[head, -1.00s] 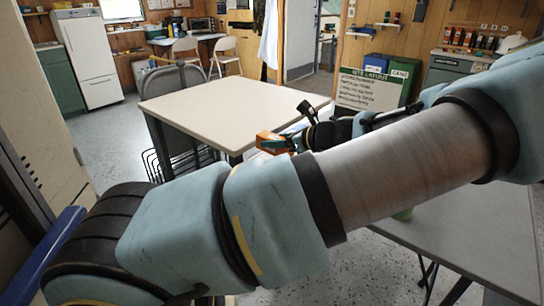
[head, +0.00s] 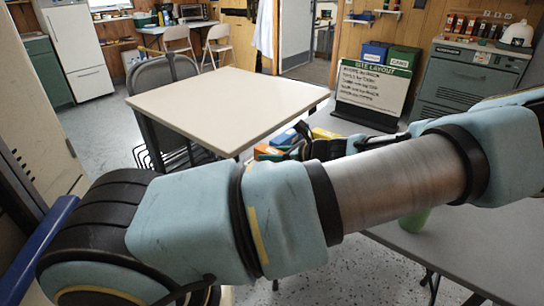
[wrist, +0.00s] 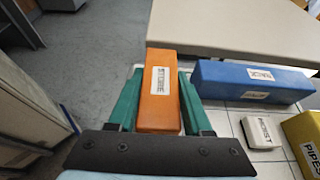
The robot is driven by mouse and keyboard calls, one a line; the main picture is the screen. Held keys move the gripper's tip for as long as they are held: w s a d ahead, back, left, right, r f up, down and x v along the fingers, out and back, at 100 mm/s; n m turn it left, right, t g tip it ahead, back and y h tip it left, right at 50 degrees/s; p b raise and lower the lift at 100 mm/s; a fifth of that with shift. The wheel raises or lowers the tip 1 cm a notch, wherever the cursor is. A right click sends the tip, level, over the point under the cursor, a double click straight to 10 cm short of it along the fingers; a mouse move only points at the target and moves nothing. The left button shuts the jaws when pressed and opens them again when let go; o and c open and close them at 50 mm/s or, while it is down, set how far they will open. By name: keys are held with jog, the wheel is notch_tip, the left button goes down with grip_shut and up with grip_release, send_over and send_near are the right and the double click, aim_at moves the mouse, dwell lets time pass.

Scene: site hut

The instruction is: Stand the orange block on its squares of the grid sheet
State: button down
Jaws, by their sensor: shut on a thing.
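My gripper (wrist: 159,76) is shut on the orange block (wrist: 160,98), with one green finger along each long side. The block carries a white label and points away from the wrist. In the head view the orange block (head: 266,152) shows just past the near edge of the cream table, and my arm hides most of the gripper (head: 285,150). The grid sheet (wrist: 228,118), white with dark lines, lies to the right of and below the block. I cannot tell whether the block touches it.
A labelled blue block (wrist: 250,80) lies right of the orange block, close to the finger. A small white block (wrist: 261,132) and a yellow block (wrist: 305,132) marked PIPES stand nearer. The cream table (head: 225,105) is bare. A site layout sign (head: 372,88) stands behind.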

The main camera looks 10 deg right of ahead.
jog(key=shift+f, duration=0.55)
jog(key=shift+c, duration=1.6)
grip_release()
jog(key=b+v, duration=0.1)
jog(key=v, duration=1.1)
jog(key=shift+d, duration=0.1)
